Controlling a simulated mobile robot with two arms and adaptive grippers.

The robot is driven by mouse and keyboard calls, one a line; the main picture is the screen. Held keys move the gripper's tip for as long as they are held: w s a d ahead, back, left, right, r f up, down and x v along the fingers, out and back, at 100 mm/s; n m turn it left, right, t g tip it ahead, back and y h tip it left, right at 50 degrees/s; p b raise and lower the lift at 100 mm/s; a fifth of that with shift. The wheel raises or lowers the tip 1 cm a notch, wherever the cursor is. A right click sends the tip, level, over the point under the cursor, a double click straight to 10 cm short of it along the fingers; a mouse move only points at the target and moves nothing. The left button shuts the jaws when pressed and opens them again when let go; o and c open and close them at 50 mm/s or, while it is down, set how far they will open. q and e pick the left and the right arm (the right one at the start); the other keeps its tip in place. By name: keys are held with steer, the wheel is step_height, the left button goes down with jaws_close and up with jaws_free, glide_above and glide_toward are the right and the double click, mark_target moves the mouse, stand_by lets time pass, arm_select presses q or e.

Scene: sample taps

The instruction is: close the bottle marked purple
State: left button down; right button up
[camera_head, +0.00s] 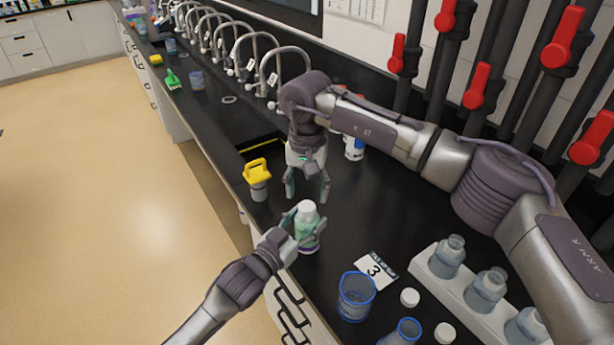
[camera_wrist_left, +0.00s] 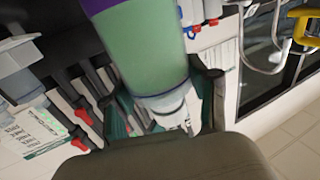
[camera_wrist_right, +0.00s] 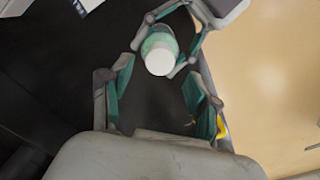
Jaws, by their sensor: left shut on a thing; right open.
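The bottle (camera_head: 306,229) holds green contents, with a purple band at its base and a white cap on top. My left gripper (camera_head: 303,235) is shut on its body, and the bottle stands roughly upright at the counter's front edge. The left wrist view shows its green body (camera_wrist_left: 148,50) and purple band close up. The right wrist view shows the round white cap top (camera_wrist_right: 159,61); how tightly it sits I cannot tell. My right gripper (camera_head: 307,190) is open and empty, pointing down just behind the bottle. Its fingers (camera_wrist_right: 160,95) are apart from the cap.
Two loose white caps (camera_head: 410,297) lie near blue-rimmed beakers (camera_head: 355,297) and a card marked 3 (camera_head: 375,271). A white rack (camera_head: 470,300) holds clear bottles. A yellow-topped container (camera_head: 257,180) stands left of my right gripper. Sink taps (camera_head: 285,65) line the back.

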mark_target(307, 206)
steer(key=shift+f, duration=2.05)
steer(key=shift+c, duration=0.2)
